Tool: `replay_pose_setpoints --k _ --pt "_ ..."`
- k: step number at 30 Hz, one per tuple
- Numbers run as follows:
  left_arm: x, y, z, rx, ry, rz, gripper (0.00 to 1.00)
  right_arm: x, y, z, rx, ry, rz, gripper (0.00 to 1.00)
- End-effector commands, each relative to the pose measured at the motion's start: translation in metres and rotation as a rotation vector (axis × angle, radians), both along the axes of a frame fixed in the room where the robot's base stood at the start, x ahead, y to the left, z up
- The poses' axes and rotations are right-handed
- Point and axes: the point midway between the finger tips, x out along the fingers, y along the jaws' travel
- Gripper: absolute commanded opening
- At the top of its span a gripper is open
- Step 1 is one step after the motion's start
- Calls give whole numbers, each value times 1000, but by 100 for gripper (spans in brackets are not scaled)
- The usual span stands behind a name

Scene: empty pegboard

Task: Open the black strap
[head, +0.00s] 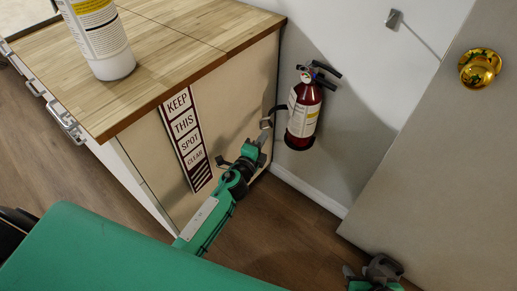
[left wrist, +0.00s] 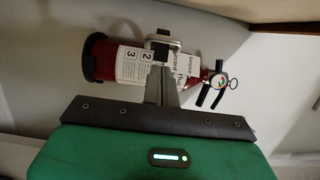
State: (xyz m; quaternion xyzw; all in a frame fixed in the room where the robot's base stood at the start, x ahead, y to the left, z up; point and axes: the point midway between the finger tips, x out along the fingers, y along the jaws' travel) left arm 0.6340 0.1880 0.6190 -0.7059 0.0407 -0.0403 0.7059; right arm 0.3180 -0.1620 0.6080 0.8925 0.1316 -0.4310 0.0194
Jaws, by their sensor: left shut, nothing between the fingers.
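A red fire extinguisher (head: 304,112) with a white label and black handle stands upright against the wall, its foot in a black holder (head: 299,142). A short dark strap piece (head: 278,109) shows at its left side. In the left wrist view the extinguisher (left wrist: 104,60) lies sideways, and a metal buckle with a black part (left wrist: 163,44) sits over its label. My left gripper (head: 266,122) is left of the extinguisher, its shut fingers (left wrist: 162,70) pointing at the buckle. Contact cannot be told. My right gripper (head: 376,268) is low at the bottom edge, partly cut off.
A wood-topped cabinet (head: 165,50) with a "KEEP THIS SPOT CLEAR" sign (head: 187,138) stands close left of the extinguisher. A white bottle (head: 98,38) is on top. A grey door (head: 450,150) with a brass knob (head: 480,68) is at right. Floor between is clear.

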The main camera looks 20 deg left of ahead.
Motion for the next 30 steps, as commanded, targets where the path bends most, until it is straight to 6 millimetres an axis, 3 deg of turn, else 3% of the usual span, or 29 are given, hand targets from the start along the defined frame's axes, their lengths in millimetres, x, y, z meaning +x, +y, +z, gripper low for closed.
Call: replay_pose_setpoints --k 7,18,24,30 --pt "19 16 0 1 0 0 0 0 -1 1 -3 5 -2 36" --pt "20 18 0 0 0 0 0 1 -1 2 -3 2 -2 36" --pt "28 33 0 2 0 1 0 2 -1 2 -1 -4 -2 36" --pt "28 34 0 0 0 1 0 2 0 1 1 -2 1 36"
